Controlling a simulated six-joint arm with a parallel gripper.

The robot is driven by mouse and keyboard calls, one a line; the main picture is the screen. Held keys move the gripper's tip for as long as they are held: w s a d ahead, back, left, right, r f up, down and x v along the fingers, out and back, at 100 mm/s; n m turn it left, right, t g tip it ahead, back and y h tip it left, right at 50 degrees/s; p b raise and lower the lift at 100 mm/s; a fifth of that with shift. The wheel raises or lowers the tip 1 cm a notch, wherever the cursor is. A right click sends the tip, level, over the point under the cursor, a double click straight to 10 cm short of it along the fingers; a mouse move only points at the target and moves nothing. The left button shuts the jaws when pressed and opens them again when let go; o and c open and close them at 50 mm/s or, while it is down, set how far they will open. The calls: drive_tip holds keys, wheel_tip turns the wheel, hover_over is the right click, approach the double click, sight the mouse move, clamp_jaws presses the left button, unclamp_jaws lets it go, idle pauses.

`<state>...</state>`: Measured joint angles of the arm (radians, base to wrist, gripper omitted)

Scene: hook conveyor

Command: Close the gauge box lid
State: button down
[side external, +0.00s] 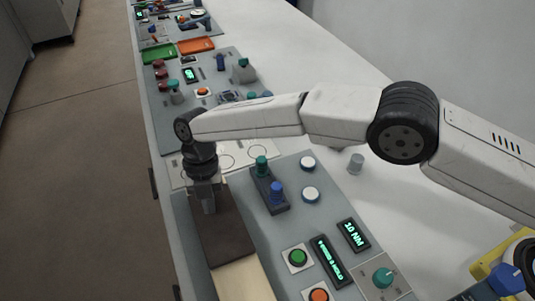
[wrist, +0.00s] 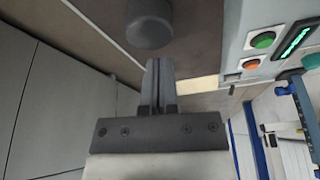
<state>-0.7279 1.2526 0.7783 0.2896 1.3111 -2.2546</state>
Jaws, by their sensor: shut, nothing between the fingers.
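A flat dark brown panel, which looks like the gauge box lid (side external: 228,243), lies at the near left edge of the console. A pale surface (side external: 247,280) shows beyond its near end. In the wrist view the brown lid (wrist: 197,38) fills the top middle, and a dark round knob (wrist: 150,24) stands just past my fingertips. My gripper (side external: 209,208) points down at the far part of the lid. Its fingers (wrist: 158,72) are shut together and empty. Whether they touch the knob or lid I cannot tell. The gripper hides part of the lid's far end in the side view.
Right of the lid are a block with green and blue knobs (side external: 269,190), white buttons (side external: 310,194), a green button (side external: 298,257), an orange button (side external: 318,295) and lit displays (side external: 353,235). Further consoles and trays (side external: 196,46) run away behind. The floor (side external: 80,180) drops off left.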

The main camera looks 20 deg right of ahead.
drive_tip(key=shift+s+a, duration=0.15)
drive_tip(key=shift+s, duration=0.4)
drive_tip(key=shift+s+a, duration=0.15)
drive_tip(key=shift+s, duration=0.35)
drive_tip(key=a+v, duration=0.1)
drive_tip(key=v, duration=0.9)
drive_tip(key=shift+w+d, duration=0.15)
drive_tip(key=shift+d, duration=0.35)
drive_tip(key=shift+f, duration=0.1)
drive_tip(key=s+d+n+t, duration=0.3)
drive_tip(key=s+n+t, duration=0.3)
drive_tip(key=s+t, duration=0.1)
drive_tip(key=shift+s+d+t, duration=0.15)
drive_tip(key=shift+s+t, duration=0.25)
drive_tip(key=shift+s, duration=0.3)
drive_tip(key=shift+f, duration=0.3)
